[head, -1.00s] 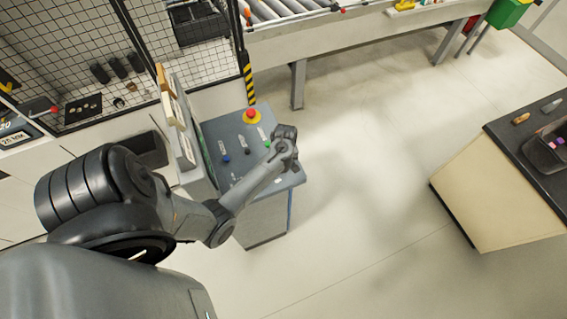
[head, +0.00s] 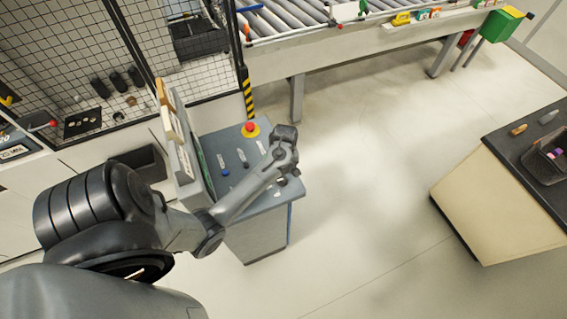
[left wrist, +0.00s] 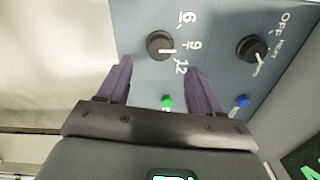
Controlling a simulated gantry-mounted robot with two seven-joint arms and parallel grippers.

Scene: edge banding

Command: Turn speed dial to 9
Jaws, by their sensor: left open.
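The control panel (head: 228,148) slopes on a grey cabinet in the head view. In the left wrist view, a black dial (left wrist: 160,45) with a white pointer line has the marks 6, 9 and 12 on its right. The pointer faces right; its exact mark is hard to tell. My left gripper (left wrist: 159,64) is open and empty, its two dark fingers pointing at the panel with the dial between and just beyond their tips. In the head view my left gripper (head: 284,160) hangs over the panel's right side and its fingertips are hidden. My right gripper is not in view.
A second black dial (left wrist: 252,50), marked OFF and HEAT, sits to the right. A green button (left wrist: 167,102) and a blue button (left wrist: 241,100) are near the fingers. A red emergency stop (head: 250,128) is at the panel's far edge. Open floor lies right of the cabinet.

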